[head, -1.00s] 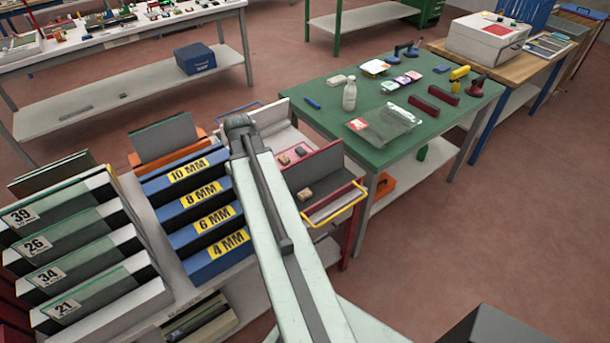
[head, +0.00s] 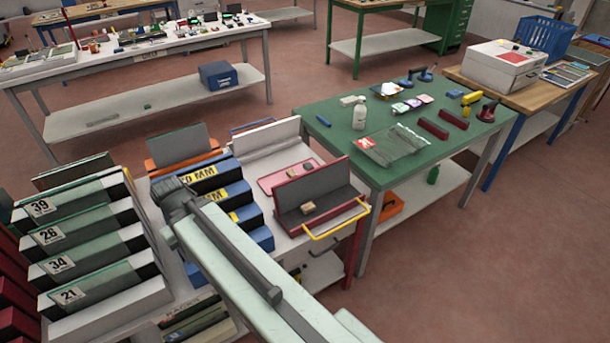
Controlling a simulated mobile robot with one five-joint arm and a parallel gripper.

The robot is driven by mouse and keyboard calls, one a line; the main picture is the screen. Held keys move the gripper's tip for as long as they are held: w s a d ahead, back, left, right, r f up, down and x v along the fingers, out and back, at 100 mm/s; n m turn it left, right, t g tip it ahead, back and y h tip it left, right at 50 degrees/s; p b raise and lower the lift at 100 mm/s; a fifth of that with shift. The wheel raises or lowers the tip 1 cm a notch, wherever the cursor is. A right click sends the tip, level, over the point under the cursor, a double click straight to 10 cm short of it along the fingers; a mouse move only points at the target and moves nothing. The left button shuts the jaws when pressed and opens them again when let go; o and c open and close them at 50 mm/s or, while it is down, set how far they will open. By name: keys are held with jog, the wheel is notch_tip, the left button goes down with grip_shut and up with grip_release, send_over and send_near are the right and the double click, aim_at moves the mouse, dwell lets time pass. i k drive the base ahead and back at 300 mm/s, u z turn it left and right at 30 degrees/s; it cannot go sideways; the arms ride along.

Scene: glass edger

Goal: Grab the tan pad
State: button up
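A small tan pad (head: 308,208) lies in the open red tray (head: 290,225) with a grey lining, on the bench right of the blue slotted rack. A second small tan or pinkish piece (head: 309,166) lies by the pink mat (head: 282,180) behind that tray; its exact kind is too small to tell. My arm crosses the lower middle of the view and ends in a dark joint in front of the blue rack, left of the tray. My gripper's fingers are not visible.
The blue rack (head: 262,238) with yellow millimetre labels is partly hidden by my arm. A yellow handle (head: 338,222) fronts the red tray. Numbered slots (head: 95,235) stand at left. A green table (head: 385,165) at right holds a bottle (head: 360,112), a bag and tools. Floor at right is clear.

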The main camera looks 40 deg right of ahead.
aim_at(291, 173)
jog(key=z, duration=2.4)
jog(key=k, duration=0.75)
jog(key=u, duration=1)
jog(key=i, duration=1)
